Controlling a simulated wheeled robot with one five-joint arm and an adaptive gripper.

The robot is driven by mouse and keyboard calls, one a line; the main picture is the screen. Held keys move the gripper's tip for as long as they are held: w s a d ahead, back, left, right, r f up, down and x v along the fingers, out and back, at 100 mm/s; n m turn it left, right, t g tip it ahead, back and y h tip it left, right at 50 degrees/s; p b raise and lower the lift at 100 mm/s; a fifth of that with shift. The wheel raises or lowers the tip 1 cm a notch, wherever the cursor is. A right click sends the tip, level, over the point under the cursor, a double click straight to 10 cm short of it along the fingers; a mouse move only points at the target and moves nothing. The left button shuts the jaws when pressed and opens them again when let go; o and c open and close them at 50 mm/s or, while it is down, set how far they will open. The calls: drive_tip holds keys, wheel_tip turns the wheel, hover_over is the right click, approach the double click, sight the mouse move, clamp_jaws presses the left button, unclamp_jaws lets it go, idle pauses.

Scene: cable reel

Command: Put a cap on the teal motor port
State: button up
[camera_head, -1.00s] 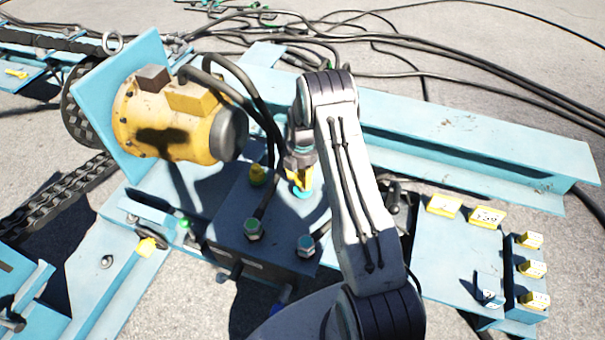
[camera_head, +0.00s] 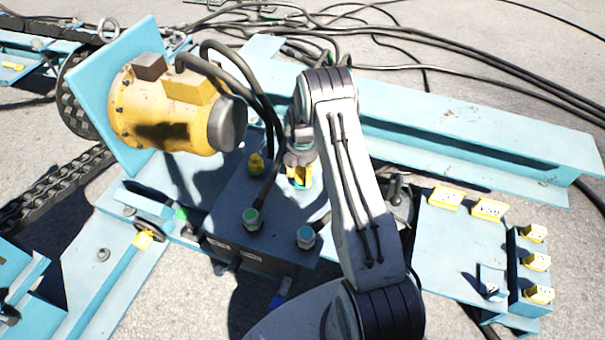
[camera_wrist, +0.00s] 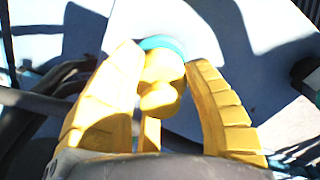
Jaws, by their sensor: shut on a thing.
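My gripper (camera_head: 300,176) has yellow fingers and points down at the top of the blue block (camera_head: 222,222). In the wrist view the fingers (camera_wrist: 165,62) stand on both sides of a yellow knobbed cap (camera_wrist: 160,82) and are shut on it. The teal port (camera_wrist: 162,43) shows as a ring at the far end of the cap, between the fingertips. The cap's end is at or against the ring; I cannot tell whether it is seated. In the head view the fingers mostly hide cap and port.
Another yellow cap (camera_head: 256,163) stands on the block to the left. Hose fittings, one green-ringed (camera_head: 252,218) and one blue-ringed (camera_head: 306,237), rise in front. The yellow motor (camera_head: 165,110) is at left, with black hoses arching beside my gripper. A blue beam (camera_head: 480,140) lies behind.

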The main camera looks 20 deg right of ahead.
drive_tip(key=shift+f+b, duration=0.3)
drive_tip(key=shift+b, duration=0.1)
idle(0.3)
drive_tip(key=o, duration=1.2)
drive_tip(key=shift+r, duration=0.15)
wheel_tip(320, 180, up, 12)
drive_tip(key=shift+f, duration=0.1)
